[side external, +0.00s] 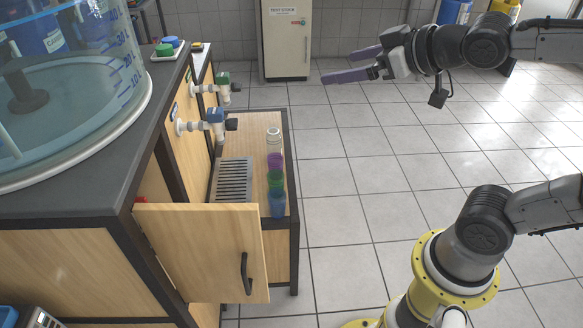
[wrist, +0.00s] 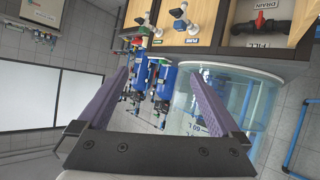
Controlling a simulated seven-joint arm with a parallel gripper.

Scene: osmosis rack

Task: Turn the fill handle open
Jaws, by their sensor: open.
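In the wrist view, which looks turned over, a red handle (wrist: 260,20) sits by a black pipe (wrist: 291,26) inside a wooden cabinet opening. A FILL label (wrist: 257,46) and a DRAIN label (wrist: 265,4) lie on either side of it; I cannot tell for sure which label it belongs to. A small red part (side external: 141,199) shows above the cabinet door in the side view, mostly hidden. My gripper (side external: 337,65) has two purple fingers spread apart and empty. It is high over the floor, well to the right of the cabinet; its fingers also show in the wrist view (wrist: 161,76).
The cabinet door (side external: 200,240) with a black pull stands open toward the room. Blue and green taps (side external: 216,116) project above a low shelf with a drain grate (side external: 234,180) and several coloured cups (side external: 276,182). A large clear tank (side external: 75,90) stands on the counter.

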